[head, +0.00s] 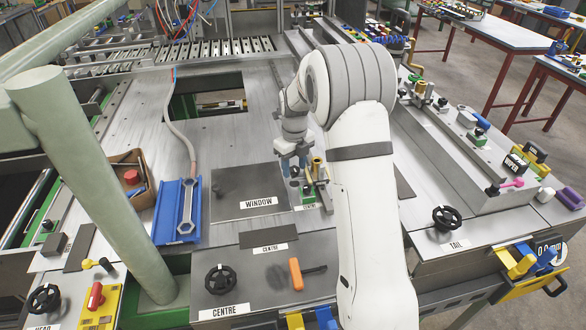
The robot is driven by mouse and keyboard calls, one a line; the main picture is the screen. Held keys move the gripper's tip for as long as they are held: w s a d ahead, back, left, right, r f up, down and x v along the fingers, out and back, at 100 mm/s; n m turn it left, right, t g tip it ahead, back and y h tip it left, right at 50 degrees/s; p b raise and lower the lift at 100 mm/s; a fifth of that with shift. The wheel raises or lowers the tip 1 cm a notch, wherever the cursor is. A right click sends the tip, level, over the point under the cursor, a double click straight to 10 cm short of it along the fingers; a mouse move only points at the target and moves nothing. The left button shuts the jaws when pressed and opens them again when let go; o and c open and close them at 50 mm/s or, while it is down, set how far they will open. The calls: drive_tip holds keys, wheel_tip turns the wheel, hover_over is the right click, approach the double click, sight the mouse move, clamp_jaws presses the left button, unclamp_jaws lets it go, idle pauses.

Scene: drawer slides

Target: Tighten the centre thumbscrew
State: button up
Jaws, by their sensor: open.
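My gripper (294,168) points down beside a small green-based fixture (322,196) just right of the window plate. The fixture has an upright brass-coloured post (317,168) and a dark knob (308,190) that may be the centre thumbscrew. A small label (309,207), too small to read surely, sits at its front. My gripper is open, with its fingertips close above and left of the fixture. Whether they touch anything is unclear. My arm hides what lies to the right of the fixture.
The grey plate marked WINDOW (240,190) lies left. A blue tray (163,224) holds a wrench (187,205). The TAIL handwheel (447,218) is at right. A thick green post (95,180) stands left.

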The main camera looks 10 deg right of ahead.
sight(294, 168)
wheel_tip(294, 168, up, 6)
drive_tip(key=p, duration=0.3)
